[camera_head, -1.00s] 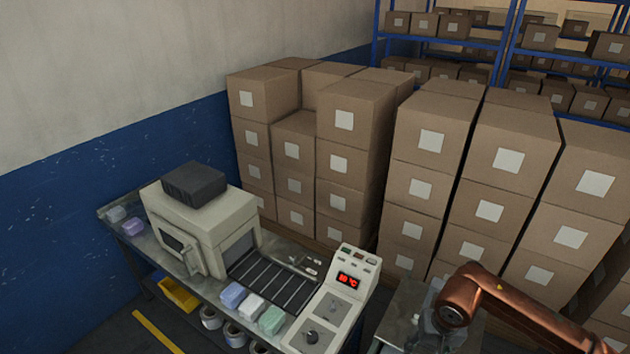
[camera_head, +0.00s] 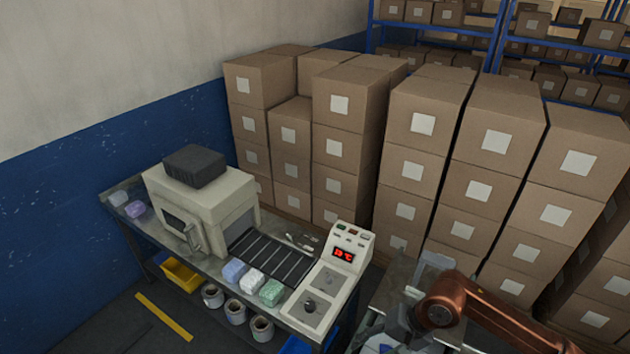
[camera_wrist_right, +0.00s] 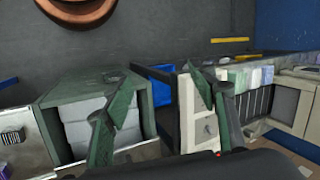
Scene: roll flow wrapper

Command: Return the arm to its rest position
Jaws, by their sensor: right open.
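My right arm (camera_head: 445,302), copper-coloured, reaches in at the lower right of the head view. Its gripper is not clearly visible there. In the right wrist view my right gripper (camera_wrist_right: 158,82) has its two green fingers spread apart, with nothing held between them. The wrapper's pale control panel (camera_wrist_right: 200,125) shows behind the right finger. My left gripper is in neither view.
The cream wrapping machine (camera_head: 205,215) stands on a metal bench with a black conveyor (camera_head: 270,255). Three wrapped packs (camera_head: 252,281) lie beside the conveyor. Stacked cartons (camera_head: 425,125) fill the back.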

